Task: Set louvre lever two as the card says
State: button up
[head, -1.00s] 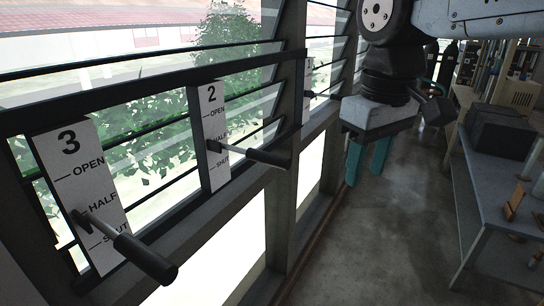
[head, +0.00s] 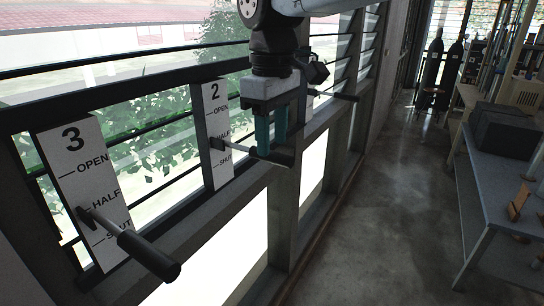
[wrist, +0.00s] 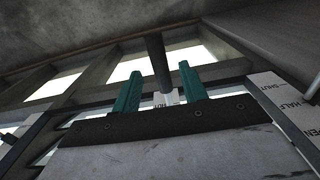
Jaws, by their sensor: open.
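In the wrist view the dark grip (wrist: 157,55) shows between my spread fingers (wrist: 160,72), with a gap on each side. Whether a finger touches it I cannot tell. No instruction card is legible in these frames.
Plate 3 (head: 84,190) with its own lever (head: 150,257), near HALF, stands at the near left. Another lever (head: 335,95) is farther along the window wall, behind my gripper. A bench (head: 480,180) with dark boxes (head: 503,130) is on the right. The floor between is clear.

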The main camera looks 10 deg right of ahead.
aim_at(272, 155)
jog(key=shift+f, duration=2.15)
grip_shut()
jog(key=shift+r, duration=0.1)
